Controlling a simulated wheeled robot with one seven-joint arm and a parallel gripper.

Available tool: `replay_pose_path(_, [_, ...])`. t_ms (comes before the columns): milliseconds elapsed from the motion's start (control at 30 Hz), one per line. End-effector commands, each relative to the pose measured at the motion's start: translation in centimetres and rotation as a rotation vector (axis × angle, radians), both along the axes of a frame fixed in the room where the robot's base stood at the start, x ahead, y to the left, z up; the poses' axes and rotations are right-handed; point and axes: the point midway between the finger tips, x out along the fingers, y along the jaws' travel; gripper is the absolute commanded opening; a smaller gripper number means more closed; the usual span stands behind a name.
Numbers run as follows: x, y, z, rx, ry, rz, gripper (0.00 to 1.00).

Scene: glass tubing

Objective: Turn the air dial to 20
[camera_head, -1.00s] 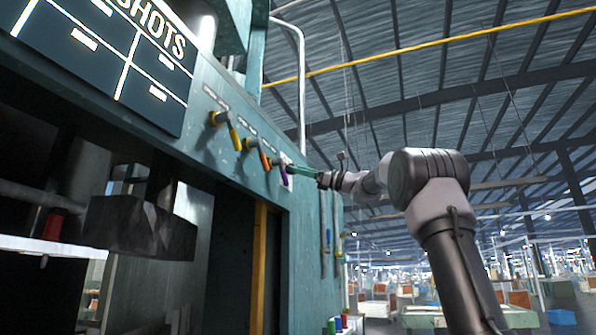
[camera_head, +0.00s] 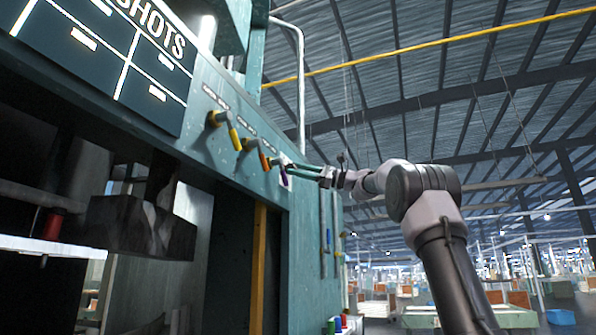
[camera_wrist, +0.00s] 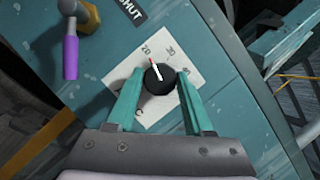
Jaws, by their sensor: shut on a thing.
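The air dial (camera_wrist: 160,79) is a round black knob with a white and red pointer, on a pale scale plate (camera_wrist: 152,107) marked 20, 30 and 40. The pointer is tilted up and left, close to the 20 mark. My gripper (camera_wrist: 161,74) has its two teal fingers shut on the dial, one on each side. In the head view my gripper (camera_head: 291,169) reaches the teal panel beside the purple-handled valve; the dial cannot be made out there.
A valve with a purple handle (camera_wrist: 70,57) is left of the dial in the wrist view, near a SHUT label (camera_wrist: 131,9). Yellow-handled (camera_head: 234,138) and orange-handled (camera_head: 264,160) valves line the panel (camera_head: 215,165). A teal bracket (camera_wrist: 275,47) is at right.

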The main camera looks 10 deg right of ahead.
Motion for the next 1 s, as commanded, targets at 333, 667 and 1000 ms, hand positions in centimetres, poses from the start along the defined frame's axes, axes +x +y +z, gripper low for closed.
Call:
replay_pose_path(333, [0.0,0.0,0.0,-0.001,-0.001,-0.001,0.82])
replay_pose_path(667, [-0.2,-0.7,-0.2,-0.001,0.001,-0.003,0.82])
replay_pose_path(1000, [-2.1,-6.5,-2.0,0.000,0.001,-0.003,0.82])
